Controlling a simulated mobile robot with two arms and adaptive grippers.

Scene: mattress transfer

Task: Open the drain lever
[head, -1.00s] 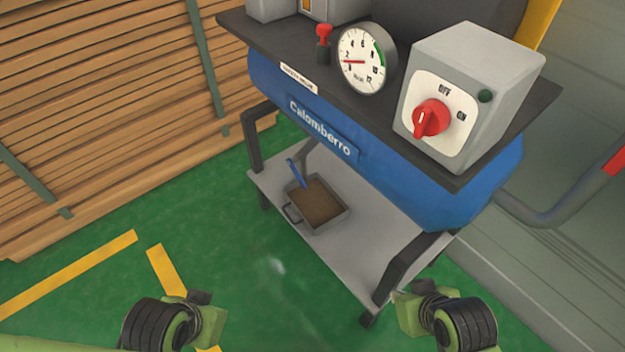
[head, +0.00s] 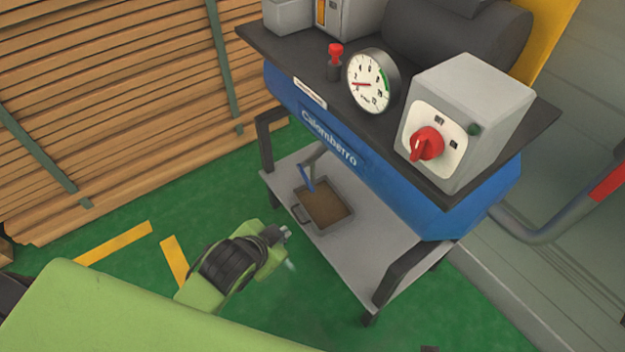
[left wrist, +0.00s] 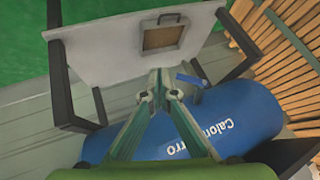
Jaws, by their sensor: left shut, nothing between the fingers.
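The drain lever (head: 306,177) is a small blue handle under the blue compressor tank (head: 400,180), above a drip tray (head: 348,212) on the lower shelf. The lever also shows in the left wrist view (left wrist: 194,80), close to the right of the fingertips. My left gripper (head: 286,233) is shut and empty, in front of the shelf's left part and apart from the lever in the head view. Its fingers meet near the middle of the left wrist view (left wrist: 160,74). My right gripper is not in view.
The compressor's top carries a gauge (head: 372,82), a red-topped valve (head: 335,60) and a switch box (head: 470,105). Dark frame legs (head: 268,150) flank the grey shelf (head: 365,250). Stacked planks (head: 110,100) stand at the left. Green floor (head: 300,310) lies open in front.

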